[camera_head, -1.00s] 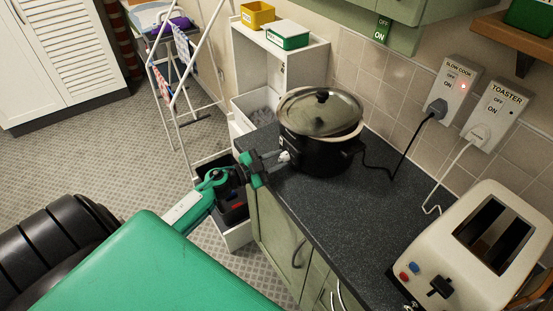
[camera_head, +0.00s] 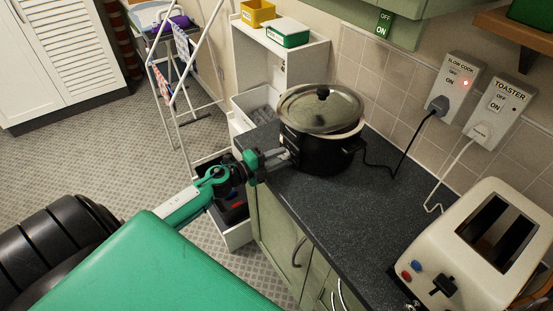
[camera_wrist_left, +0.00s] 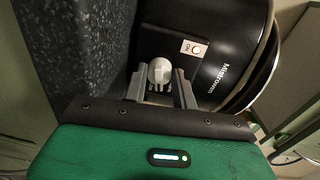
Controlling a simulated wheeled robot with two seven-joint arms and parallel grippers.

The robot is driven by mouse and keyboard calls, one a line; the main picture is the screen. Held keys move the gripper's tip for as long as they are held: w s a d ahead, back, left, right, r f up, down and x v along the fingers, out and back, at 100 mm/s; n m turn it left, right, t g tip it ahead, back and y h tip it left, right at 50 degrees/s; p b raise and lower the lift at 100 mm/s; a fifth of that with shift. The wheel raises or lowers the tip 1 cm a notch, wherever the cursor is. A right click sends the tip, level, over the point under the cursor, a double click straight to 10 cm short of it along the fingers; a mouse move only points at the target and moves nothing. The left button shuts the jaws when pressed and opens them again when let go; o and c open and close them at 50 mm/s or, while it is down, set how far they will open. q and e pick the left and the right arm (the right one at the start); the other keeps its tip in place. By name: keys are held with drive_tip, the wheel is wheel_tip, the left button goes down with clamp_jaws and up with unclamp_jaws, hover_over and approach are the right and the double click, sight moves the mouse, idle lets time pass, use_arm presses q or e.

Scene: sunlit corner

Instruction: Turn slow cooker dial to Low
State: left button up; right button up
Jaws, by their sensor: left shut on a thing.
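The black slow cooker (camera_head: 322,156) stands on the dark worktop with its glass lid (camera_head: 318,110) on. In the left wrist view, its curved black side (camera_wrist_left: 232,38) shows a white dial (camera_wrist_left: 159,70) and a small panel with a lit red light (camera_wrist_left: 194,48). My left gripper (camera_head: 284,155) reaches the front of the cooker from the left. In the wrist view its fingers (camera_wrist_left: 160,80) are either side of the dial, shut on it. Any markings around the dial are hidden or too small to read. My right gripper is not in view.
The worktop (camera_head: 325,215) right of the cooker is clear up to the cream toaster (camera_head: 425,250). A black cord runs from the cooker to the slow cook switch (camera_head: 457,85), whose red light is lit. A white shelf unit (camera_head: 313,60) stands behind.

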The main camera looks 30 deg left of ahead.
use_arm(q)
drive_tip(key=m+b, duration=0.1)
drive_tip(key=m, duration=0.2)
drive_tip(key=shift+f, duration=0.1)
drive_tip(key=shift+d+m, duration=0.1)
drive_tip(key=shift+m, duration=0.6)
drive_tip(key=o, duration=1)
drive_tip(key=shift+c, duration=0.2)
drive_tip(key=shift+s, duration=0.1)
drive_tip(key=shift+s+a+b, duration=0.3)
drive_tip(key=shift+s+b, duration=0.15)
drive_tip(key=shift+s, duration=0.15)
drive_tip(key=b+v, duration=0.3)
drive_tip(key=v, duration=0.9)
drive_tip(key=shift+s, duration=0.25)
